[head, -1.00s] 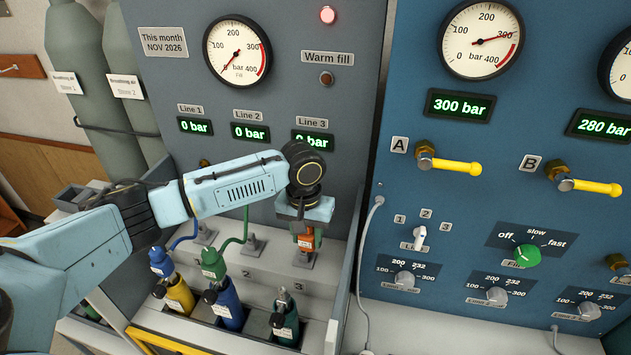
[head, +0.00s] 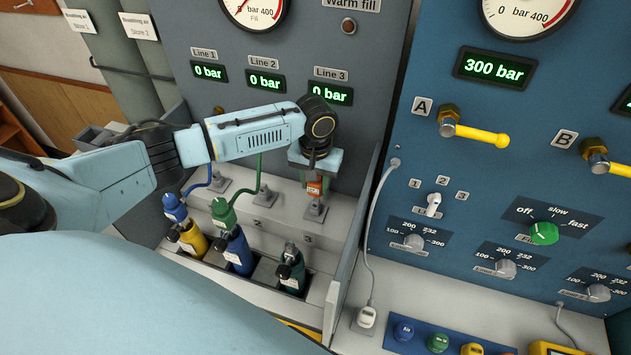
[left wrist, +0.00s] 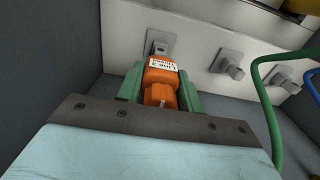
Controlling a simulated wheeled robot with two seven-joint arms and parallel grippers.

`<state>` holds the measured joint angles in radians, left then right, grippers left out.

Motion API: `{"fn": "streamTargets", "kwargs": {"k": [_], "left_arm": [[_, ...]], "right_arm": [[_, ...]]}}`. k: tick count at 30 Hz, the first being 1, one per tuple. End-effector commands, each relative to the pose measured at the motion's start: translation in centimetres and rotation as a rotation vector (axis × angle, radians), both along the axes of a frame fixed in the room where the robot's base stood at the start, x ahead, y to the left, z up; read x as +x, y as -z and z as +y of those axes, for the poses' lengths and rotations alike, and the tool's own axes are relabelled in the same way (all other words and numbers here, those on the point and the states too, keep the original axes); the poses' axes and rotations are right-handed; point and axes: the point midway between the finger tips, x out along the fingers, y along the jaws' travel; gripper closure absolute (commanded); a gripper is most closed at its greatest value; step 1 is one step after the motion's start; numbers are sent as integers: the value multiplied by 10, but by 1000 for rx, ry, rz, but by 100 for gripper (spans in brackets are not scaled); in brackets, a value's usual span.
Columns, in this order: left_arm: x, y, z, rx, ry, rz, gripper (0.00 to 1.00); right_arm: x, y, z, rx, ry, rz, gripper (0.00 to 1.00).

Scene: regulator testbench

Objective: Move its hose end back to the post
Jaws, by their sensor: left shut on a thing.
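The orange hose end (head: 315,187) of line 3 hangs under my left gripper (head: 315,172) in the head view. In the left wrist view, the orange hose end (left wrist: 163,76) with a white label sits between the two green fingers, which are shut on it. The line 3 post (head: 316,209), a small grey block on a square plate, is just below the hose end. In the left wrist view the post (left wrist: 159,47) is right at the hose end's far tip. I cannot tell if they touch or how far it is seated. My right gripper is not in view.
Blue (head: 172,208) and green (head: 222,212) hose ends sit on the yellow and blue cylinders at left. A dark green cylinder (head: 291,270) stands in the third slot. A grey divider (head: 352,262) and the blue panel (head: 470,200) bound the bay on the right.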

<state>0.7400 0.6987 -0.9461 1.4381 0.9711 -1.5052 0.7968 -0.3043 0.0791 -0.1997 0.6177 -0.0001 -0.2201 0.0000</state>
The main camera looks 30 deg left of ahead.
Motion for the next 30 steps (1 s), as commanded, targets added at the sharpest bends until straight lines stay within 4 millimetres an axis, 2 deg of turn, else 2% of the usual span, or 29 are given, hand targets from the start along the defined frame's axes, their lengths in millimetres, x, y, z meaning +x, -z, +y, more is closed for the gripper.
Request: {"fn": "streamTargets", "kwargs": {"k": [1,9,30], "left_arm": [[0,6,0,0,0,-2,95],[1,23,0,0,1,-2,95],[0,18,0,-1,-1,-2,95]], "right_arm": [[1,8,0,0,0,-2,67],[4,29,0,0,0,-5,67],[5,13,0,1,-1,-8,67]]}}
